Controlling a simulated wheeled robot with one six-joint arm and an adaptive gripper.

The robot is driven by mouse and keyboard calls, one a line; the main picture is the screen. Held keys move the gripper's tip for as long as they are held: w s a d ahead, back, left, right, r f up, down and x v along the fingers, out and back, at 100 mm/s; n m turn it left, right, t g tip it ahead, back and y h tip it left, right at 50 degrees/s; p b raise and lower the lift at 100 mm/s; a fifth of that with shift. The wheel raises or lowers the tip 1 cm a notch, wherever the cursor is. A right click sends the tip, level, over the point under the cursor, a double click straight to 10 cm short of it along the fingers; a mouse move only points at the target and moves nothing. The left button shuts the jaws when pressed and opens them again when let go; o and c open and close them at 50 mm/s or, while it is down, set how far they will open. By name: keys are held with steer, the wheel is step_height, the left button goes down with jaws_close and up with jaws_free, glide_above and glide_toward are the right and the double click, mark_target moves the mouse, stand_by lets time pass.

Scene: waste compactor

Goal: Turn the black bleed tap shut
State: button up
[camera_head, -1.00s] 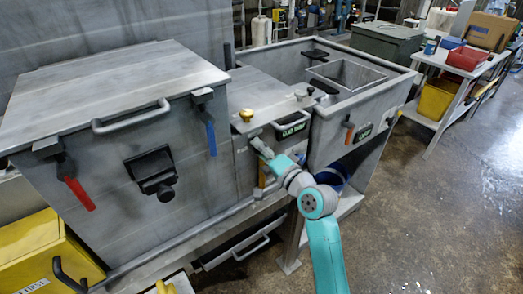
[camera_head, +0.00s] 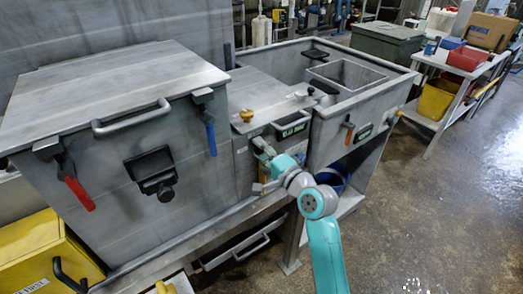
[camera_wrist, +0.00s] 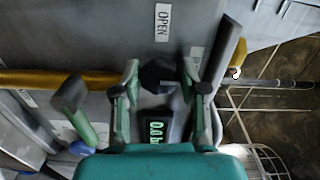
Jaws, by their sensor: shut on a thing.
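The black bleed tap shows in the wrist view as a dark knob (camera_wrist: 158,75) in front of a yellow pipe (camera_wrist: 40,78). My gripper (camera_wrist: 160,80) has one finger on each side of the knob and is shut on it. A white label reading OPEN (camera_wrist: 162,22) is on the grey panel above the knob in that view. In the head view my gripper (camera_head: 262,150) is at the front of the middle grey unit, below its handle; the tap is hidden there by the gripper and wrist.
A dark grey bar (camera_wrist: 225,55) and a grey-capped green handle (camera_wrist: 78,110) flank my fingers in the wrist view. In the head view, a blue lever (camera_head: 211,138) and red lever (camera_head: 78,192) hang on the left unit. The floor at right is clear.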

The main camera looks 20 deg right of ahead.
steer(key=o, duration=1.1)
steer(key=v, duration=1.2)
steer(key=s+a+f+n+g+h, duration=0.25)
steer(key=s+f+h, duration=0.25)
steer(key=s+f, duration=1.2)
steer(key=s+a+r+n, duration=0.1)
steer(key=s+r+n, duration=0.2)
steer(key=s+n, duration=0.8)
steer(key=s, duration=1.4)
steer(key=shift+h, duration=0.3)
